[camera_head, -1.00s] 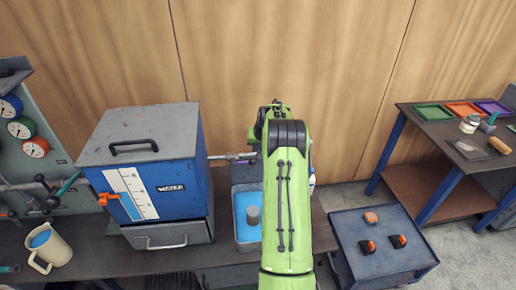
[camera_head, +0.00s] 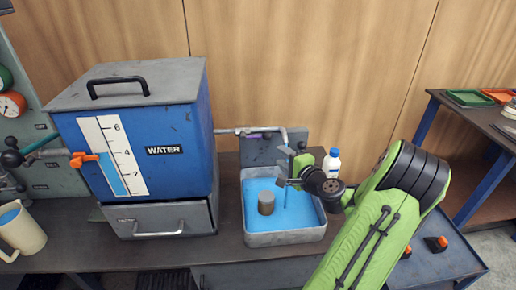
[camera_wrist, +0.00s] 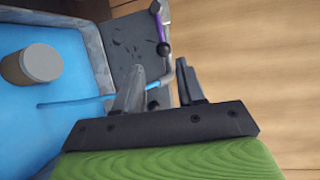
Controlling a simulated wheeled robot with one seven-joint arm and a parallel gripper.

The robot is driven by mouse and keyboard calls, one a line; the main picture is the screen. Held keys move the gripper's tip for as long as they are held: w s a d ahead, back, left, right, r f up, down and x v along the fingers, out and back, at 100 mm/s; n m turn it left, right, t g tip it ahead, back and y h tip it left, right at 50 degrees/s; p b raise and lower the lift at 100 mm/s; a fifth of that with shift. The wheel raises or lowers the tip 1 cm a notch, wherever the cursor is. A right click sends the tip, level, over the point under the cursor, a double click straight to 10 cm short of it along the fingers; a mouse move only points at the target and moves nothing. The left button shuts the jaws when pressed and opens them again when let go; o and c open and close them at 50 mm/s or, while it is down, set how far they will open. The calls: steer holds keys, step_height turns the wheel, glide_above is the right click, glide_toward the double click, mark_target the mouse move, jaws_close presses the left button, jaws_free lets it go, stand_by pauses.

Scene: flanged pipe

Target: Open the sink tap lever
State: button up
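The sink tap is a grey pipe (camera_head: 240,131) running right from the blue tank, with its end bent down over the sink. Its purple lever (camera_wrist: 162,30) has a dark ball end and lies close along the pipe in the wrist view. A thin blue streak (camera_wrist: 75,102), which looks like running water, leads from the spout into the basin (camera_head: 285,238). My gripper (camera_wrist: 160,85) is open and empty, with its fingers apart near the spout and the lever's ball beyond them. In the head view my gripper (camera_head: 283,168) is over the basin, below the spout.
A white bottle (camera_head: 332,163) stands right of the basin, close to my wrist. The WATER tank (camera_head: 170,125) with an orange valve (camera_head: 82,158) is at left. A jug (camera_head: 20,233) stands at far left.

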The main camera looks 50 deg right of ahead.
steer(key=b+x, duration=0.1)
steer(key=x, duration=1.4)
steer(key=shift+b, duration=0.4)
steer(key=shift+d, duration=0.1)
steer(key=shift+c, duration=0.3)
jaws_close()
